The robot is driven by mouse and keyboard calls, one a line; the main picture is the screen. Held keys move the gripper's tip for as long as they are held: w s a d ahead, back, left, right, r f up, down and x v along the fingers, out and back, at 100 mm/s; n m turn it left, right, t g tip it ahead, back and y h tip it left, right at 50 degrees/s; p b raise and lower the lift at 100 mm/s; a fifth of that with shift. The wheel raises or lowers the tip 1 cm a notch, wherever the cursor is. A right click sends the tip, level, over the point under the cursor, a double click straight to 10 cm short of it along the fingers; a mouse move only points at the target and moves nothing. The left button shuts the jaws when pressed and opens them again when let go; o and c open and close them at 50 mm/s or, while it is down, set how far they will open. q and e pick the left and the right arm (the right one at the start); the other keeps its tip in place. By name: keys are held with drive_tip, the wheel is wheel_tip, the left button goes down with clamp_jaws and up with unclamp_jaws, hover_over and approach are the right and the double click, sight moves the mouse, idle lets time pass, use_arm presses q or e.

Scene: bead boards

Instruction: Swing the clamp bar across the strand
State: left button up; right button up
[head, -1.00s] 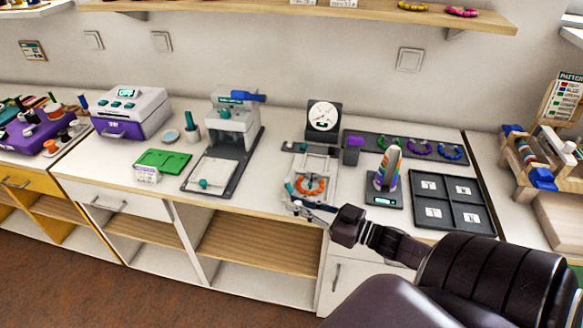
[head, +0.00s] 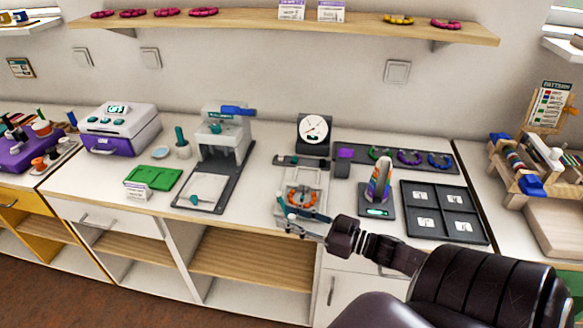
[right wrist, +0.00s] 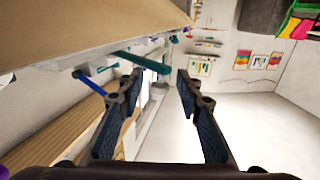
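The strand, a curved row of orange beads (head: 291,199), lies on a pale fixture (head: 318,209) at the counter's front edge. A dark bar (head: 308,162), which looks like the clamp bar, lies behind the strand. A purple block (head: 344,154) is at its right end. My right gripper (head: 300,229) is at the fixture's front edge, just in front of the strand. In the right wrist view its fingers (right wrist: 158,84) are open and apart. A teal rod (right wrist: 140,62) points toward the gap between them; I cannot tell whether it touches. My left gripper is out of view.
A dial gauge (head: 314,129) stands behind the fixture. A bead cone on a scale (head: 380,182) and a black divided tray (head: 445,232) are to the right. A press with a blue handle (head: 237,111) stands left. A green tray (head: 152,175) lies further left.

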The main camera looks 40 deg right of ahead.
drive_tip(key=v, duration=1.2)
drive_tip(key=shift+f, duration=0.1)
drive_tip(key=shift+c, duration=0.6)
